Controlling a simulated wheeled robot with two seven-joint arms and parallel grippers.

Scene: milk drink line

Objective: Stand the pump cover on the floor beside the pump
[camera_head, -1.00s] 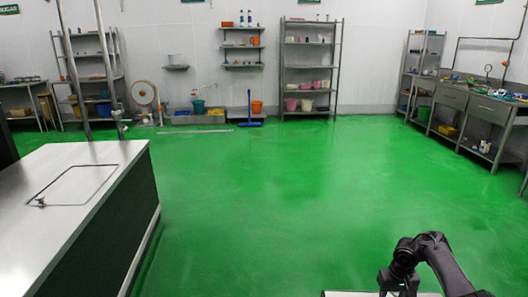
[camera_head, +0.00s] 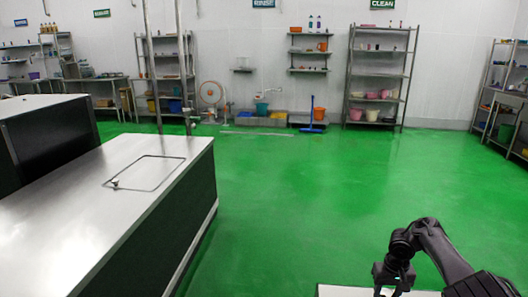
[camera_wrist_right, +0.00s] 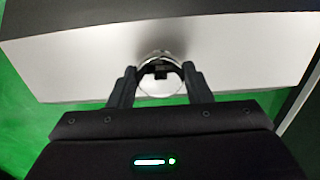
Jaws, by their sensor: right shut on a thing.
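My right gripper (camera_head: 393,280) is low at the right of the head view. In the right wrist view the gripper (camera_wrist_right: 160,82) is shut on a round metal handle. The handle is on a broad pale metal panel with a dark edge, which looks like the pump cover (camera_wrist_right: 235,55). The panel is held up above the green floor. A pale strip of it shows at the bottom of the head view (camera_head: 340,291). Most of it is out of that frame. I cannot make out the pump in these views. My left gripper is not in view.
A long steel-topped cabinet (camera_head: 85,215) with a rectangular hatch outline stands at the left, with another cabinet (camera_head: 45,125) behind it. Shelving (camera_head: 380,75), a fan (camera_head: 212,94) and a blue broom (camera_head: 311,115) line the far wall. The green floor (camera_head: 300,190) in the middle is clear.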

